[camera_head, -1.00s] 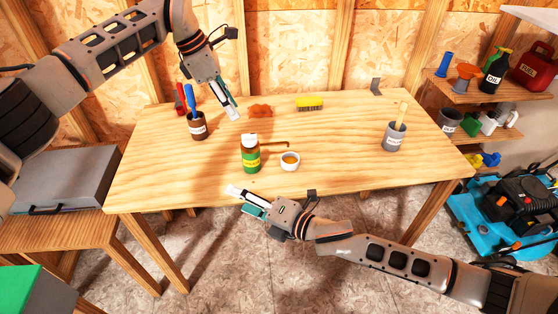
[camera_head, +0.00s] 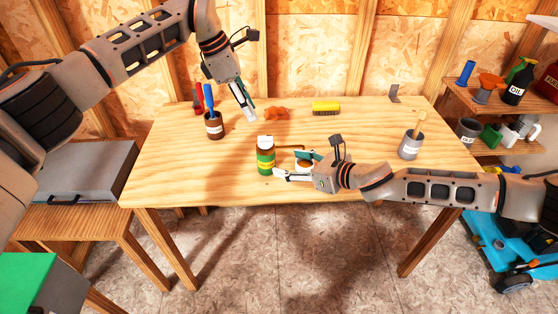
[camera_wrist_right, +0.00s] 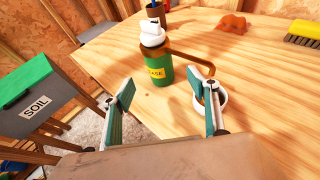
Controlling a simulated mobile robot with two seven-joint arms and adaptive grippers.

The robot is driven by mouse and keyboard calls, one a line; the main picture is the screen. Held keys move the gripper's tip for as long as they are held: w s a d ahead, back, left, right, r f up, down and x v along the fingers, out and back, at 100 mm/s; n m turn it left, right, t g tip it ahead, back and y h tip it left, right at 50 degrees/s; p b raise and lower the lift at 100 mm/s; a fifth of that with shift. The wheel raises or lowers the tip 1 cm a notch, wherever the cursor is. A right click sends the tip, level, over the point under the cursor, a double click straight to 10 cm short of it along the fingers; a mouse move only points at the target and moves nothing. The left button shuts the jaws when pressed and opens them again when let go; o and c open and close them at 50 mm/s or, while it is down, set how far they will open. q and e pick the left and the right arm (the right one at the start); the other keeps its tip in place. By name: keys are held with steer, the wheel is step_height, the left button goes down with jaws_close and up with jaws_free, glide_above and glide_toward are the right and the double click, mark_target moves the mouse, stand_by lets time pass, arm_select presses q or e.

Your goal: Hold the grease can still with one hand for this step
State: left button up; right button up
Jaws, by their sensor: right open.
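The grease can (camera_head: 265,160), green with a yellow label, amber shoulder and white cap, stands upright near the table's front edge. In the right wrist view the can (camera_wrist_right: 158,70) stands ahead, between the lines of the two fingers. My right gripper (camera_head: 292,164) is open, just right of the can, low over the table; nothing is between its fingers. A thin brown spout runs from the can's top toward a small white cup (camera_wrist_right: 222,99), partly hidden by a finger. My left gripper (camera_head: 246,111) hangs above the table behind the can; its finger gap is unclear.
A brown pot (camera_head: 214,130) with a blue-handled tool stands at left. An orange rag (camera_head: 277,113) and yellow brush (camera_head: 326,108) lie at the back. A grey pot (camera_head: 409,149) with a brush stands at right.

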mark_target(265, 158)
steer(key=x, duration=1.1)
steer(key=shift+a, duration=0.15)
steer(key=c, duration=1.3)
